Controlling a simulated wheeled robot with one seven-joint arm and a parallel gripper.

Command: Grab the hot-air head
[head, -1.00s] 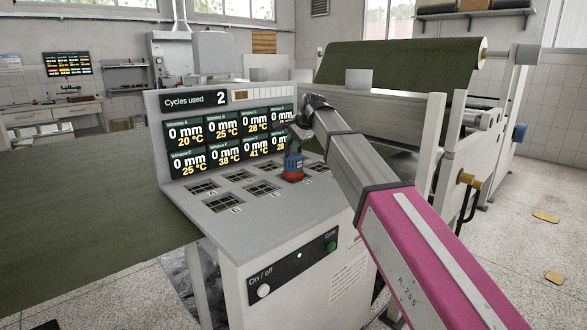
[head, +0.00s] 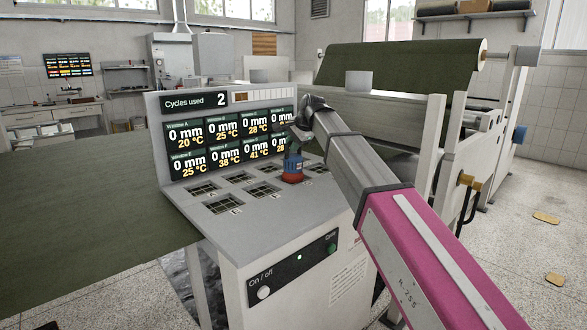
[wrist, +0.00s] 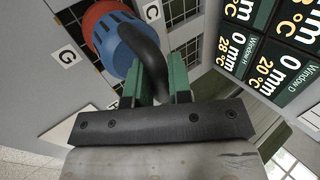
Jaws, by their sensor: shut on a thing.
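The hot-air head (head: 293,168) is a small blue and red piece with a dark curved handle. In the head view it stands on the sloped panel of the console, over one of the grated windows. In the wrist view the hot-air head (wrist: 117,38) shows blue and red at the upper left. My gripper (wrist: 162,88) has two green fingers, shut on the black handle. In the head view my gripper (head: 292,146) is small and partly hidden by my wrist.
The console panel (head: 255,207) carries several labelled grated windows and a display (head: 230,140) behind them. The On/off knob (head: 264,292) and green Cycle button (head: 331,247) are on its front. A large machine with a dark roll (head: 400,75) stands behind my arm.

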